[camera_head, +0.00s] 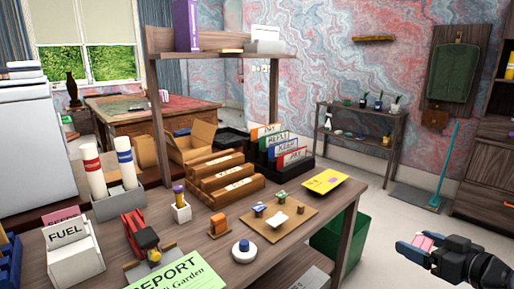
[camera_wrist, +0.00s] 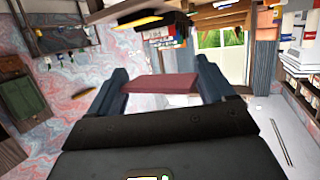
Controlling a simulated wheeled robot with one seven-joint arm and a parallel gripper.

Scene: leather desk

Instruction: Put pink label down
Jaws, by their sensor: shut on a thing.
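The pink label (camera_wrist: 160,84) is a small flat piece held between the two fingers of my gripper (camera_wrist: 162,80), seen in the wrist view. In the head view my gripper (camera_head: 420,246) is at the lower right, shut on the pink label (camera_head: 427,241). It is off the right side of the wooden desk (camera_head: 330,212), over the floor, and the label touches nothing but the fingers.
On the desk are a cork board (camera_head: 268,222) with small items, a yellow card (camera_head: 326,181), a wooden sorter (camera_head: 225,182), a folder rack (camera_head: 280,150), a green report (camera_head: 180,275) and a blue-topped bottle (camera_head: 244,251). A green bin (camera_head: 345,238) stands beside the desk.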

